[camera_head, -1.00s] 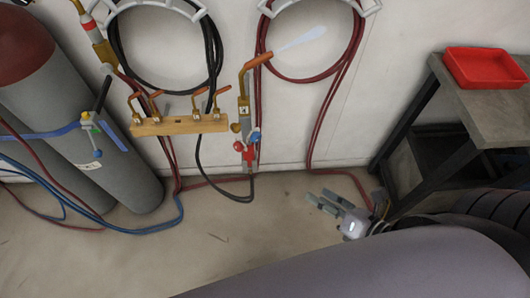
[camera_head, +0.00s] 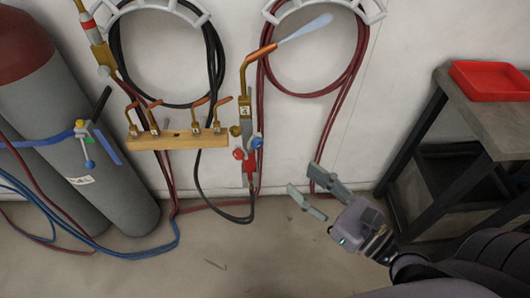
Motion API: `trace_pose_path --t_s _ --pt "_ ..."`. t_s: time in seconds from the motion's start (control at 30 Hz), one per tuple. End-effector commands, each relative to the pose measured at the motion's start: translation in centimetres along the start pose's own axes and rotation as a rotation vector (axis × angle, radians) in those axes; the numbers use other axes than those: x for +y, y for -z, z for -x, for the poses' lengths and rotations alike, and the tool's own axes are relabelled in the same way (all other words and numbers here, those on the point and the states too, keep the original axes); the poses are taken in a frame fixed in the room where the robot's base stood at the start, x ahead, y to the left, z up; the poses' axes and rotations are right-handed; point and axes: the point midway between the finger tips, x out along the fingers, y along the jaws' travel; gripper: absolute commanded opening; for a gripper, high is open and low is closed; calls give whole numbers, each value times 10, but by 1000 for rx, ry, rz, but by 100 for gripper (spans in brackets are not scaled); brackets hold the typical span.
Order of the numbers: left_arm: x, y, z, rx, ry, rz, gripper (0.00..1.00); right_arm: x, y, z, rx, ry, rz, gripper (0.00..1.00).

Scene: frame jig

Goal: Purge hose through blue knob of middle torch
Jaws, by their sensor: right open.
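A brass torch (camera_head: 245,108) with a copper neck hangs upright against the wall, near the middle of the camera_head view. A pale bluish-white flame (camera_head: 305,29) extends from its tip. Its blue knob (camera_head: 257,142) is on the right of its lower body, and a red knob (camera_head: 238,154) is on the left. A dark hose (camera_head: 239,219) loops below it. My right gripper (camera_head: 303,178) is open and empty, below and to the right of the blue knob, clearly apart from it. My left gripper is not in view.
A second torch (camera_head: 95,38) hangs at upper left. A wooden rack (camera_head: 176,141) holds several copper tips. Grey cylinders (camera_head: 55,120) stand at left. A dark table (camera_head: 480,115) with a red tray (camera_head: 490,80) stands at right. Coiled hoses hang on the wall.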

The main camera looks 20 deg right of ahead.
Motion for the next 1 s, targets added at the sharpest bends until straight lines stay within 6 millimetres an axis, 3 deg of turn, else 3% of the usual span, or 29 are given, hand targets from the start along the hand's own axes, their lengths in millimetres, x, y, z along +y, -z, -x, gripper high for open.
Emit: trace_pose_path --t_s 0.07,0.37,0.7,1.0 --pt "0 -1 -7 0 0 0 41 0 0 -7 -13 0 -5 42" --pt "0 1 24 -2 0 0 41 0 -8 -41 -8 -1 -3 42" --pt "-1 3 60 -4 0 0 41 1 -7 -97 -6 -4 -3 42" --pt "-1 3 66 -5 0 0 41 1 -2 -121 -4 -4 -2 42"
